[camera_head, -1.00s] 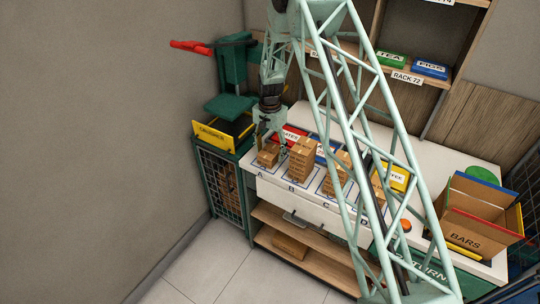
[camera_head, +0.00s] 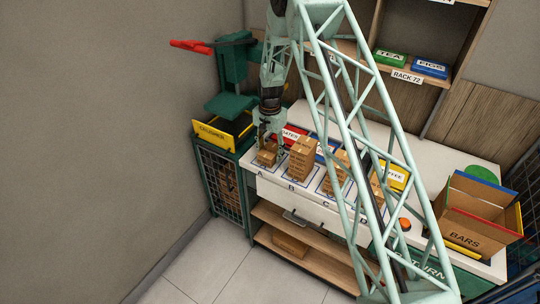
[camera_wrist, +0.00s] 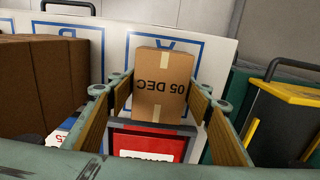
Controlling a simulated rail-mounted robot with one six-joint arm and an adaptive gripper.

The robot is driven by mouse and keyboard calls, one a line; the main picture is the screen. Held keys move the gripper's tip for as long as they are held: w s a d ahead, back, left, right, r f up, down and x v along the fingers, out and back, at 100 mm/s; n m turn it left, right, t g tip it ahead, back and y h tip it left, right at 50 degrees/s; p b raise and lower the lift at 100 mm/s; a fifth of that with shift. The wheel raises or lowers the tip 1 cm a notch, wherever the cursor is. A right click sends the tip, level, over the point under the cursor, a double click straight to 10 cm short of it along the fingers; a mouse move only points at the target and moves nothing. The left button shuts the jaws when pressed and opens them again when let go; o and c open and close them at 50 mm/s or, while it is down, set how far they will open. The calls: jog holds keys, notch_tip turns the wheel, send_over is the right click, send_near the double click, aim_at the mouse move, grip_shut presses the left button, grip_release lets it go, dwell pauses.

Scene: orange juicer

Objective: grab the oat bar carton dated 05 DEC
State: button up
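A brown carton with tape and the upside-down print "05 DEC" (camera_wrist: 162,84) stands on the mat marked A (camera_wrist: 207,62) in the wrist view. In the head view, cartons at A (camera_head: 267,157) form the lowest pile, at the left end of the row. My gripper (camera_wrist: 160,95) is open, with its wood-coloured finger pads on either side of the carton. A small gap shows at the left finger; contact at the right cannot be told. In the head view my gripper (camera_head: 268,138) is low over position A.
Taller carton stacks at B (camera_head: 301,160) and beyond stand close to the right. A red labelled box (camera_head: 292,135) lies behind. A yellow-fronted crusher (camera_head: 213,135) is at the left. An open BARS box (camera_head: 475,220) stands at the right end.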

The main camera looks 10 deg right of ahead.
aim_at(270, 150)
jog(key=c, duration=0.5)
jog(key=shift+r, duration=0.2)
jog(key=shift+r+b, duration=0.85)
jog(key=shift+r, duration=4)
